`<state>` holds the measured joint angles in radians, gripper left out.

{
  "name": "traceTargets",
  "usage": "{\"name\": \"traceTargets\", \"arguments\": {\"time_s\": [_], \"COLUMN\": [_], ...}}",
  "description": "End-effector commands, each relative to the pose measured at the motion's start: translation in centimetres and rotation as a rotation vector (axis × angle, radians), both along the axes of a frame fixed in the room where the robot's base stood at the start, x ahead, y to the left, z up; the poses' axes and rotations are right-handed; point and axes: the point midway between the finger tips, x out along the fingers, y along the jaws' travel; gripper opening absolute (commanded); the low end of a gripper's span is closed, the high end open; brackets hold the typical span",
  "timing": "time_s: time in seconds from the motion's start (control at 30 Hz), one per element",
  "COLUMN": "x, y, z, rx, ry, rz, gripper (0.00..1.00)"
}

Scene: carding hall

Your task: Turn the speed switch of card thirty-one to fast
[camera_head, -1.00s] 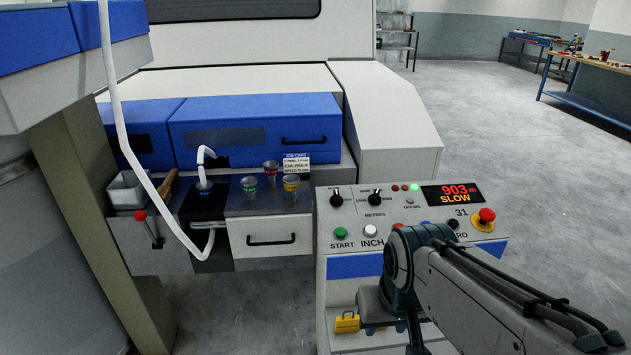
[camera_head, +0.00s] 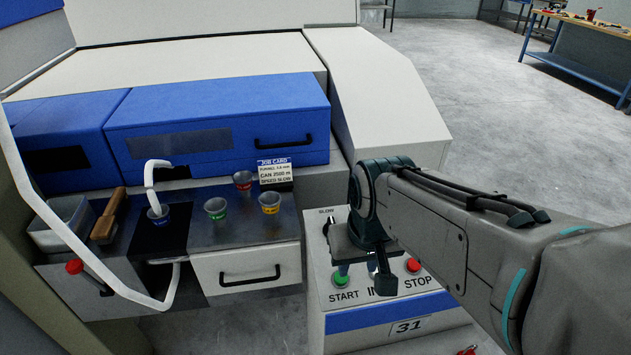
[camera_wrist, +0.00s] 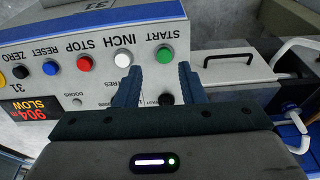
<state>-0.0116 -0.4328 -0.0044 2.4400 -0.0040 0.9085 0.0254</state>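The control panel (camera_head: 345,300) of card thirty-one has a black rotary switch (camera_head: 333,234) at its left end, with SLOW lettered at its upper left. In the wrist view, upside down, a black knob (camera_wrist: 167,98) shows between my fingers, partly hidden by the hand. My gripper (camera_wrist: 158,72) is open, fingers apart and empty. In the head view my gripper (camera_head: 365,270) hangs over the panel's left part and hides its middle. I cannot tell whether a finger touches the knob.
Green START (camera_head: 341,281) and red STOP (camera_head: 412,265) buttons lie close to my gripper. Open floor (camera_head: 500,120) lies right.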

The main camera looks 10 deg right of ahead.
Motion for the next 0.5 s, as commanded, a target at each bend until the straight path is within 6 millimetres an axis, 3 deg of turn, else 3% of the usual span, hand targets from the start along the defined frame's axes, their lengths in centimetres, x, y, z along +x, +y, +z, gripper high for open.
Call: {"name": "traceTargets", "arguments": {"time_s": [0.2,0.5], "x": [6.8,15.6], "y": [-0.2,-0.1], "z": [4.4,6.4], "rx": [0.004,0.002], "ry": [0.085,0.19], "rz": [0.001,0.01], "gripper": [0.36,0.36]}}
